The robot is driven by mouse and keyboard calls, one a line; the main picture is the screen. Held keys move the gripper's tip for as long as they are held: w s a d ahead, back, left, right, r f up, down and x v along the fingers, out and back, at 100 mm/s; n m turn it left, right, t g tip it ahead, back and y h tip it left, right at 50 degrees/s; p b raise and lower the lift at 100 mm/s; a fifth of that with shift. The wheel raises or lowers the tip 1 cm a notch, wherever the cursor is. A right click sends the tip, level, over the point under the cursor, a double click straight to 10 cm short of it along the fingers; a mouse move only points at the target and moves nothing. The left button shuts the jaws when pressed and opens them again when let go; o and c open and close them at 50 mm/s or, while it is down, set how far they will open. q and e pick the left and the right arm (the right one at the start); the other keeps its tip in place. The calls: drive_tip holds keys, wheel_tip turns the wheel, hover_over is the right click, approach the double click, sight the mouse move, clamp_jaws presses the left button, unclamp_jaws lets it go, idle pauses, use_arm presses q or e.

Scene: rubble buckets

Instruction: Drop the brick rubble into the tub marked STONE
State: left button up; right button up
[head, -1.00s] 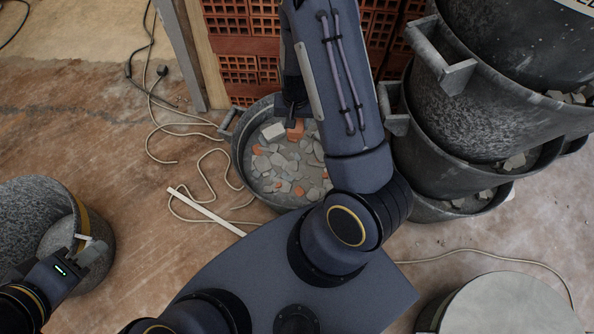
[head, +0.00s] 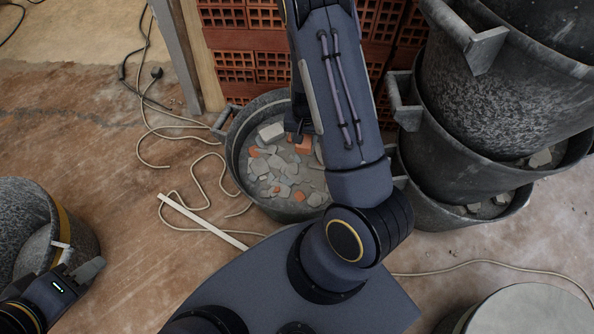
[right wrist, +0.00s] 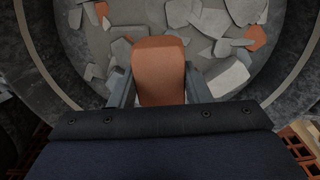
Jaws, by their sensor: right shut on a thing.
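My right gripper (head: 301,138) reaches over a round dark tub (head: 234,150) of grey and orange rubble. It is shut on an orange brick piece (right wrist: 160,72), which sits between its two grey fingers in the right wrist view. The brick piece also shows below the gripper in the head view (head: 304,147). I cannot tell whether it touches the rubble beneath. My left gripper (head: 75,261) is at the lower left beside a grey tub with a yellow stripe (head: 30,215); its fingers look apart and empty. No STONE marking is readable now.
Stacked dark tubs (head: 455,150) stand close on the right, with handles sticking out. A stack of hollow red bricks (head: 255,60) is behind. A pale cable (head: 205,190) and a white strip (head: 195,218) lie on the floor. A round pale-topped object (head: 525,308) is at the lower right.

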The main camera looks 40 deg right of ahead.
drive_tip(key=o, duration=1.2)
wheel_tip(320, 180, up, 7)
drive_tip(key=p, duration=0.3)
drive_tip(key=shift+f, duration=0.2)
drive_tip(key=shift+r+p, duration=0.4)
drive_tip(key=shift+r, duration=0.2)
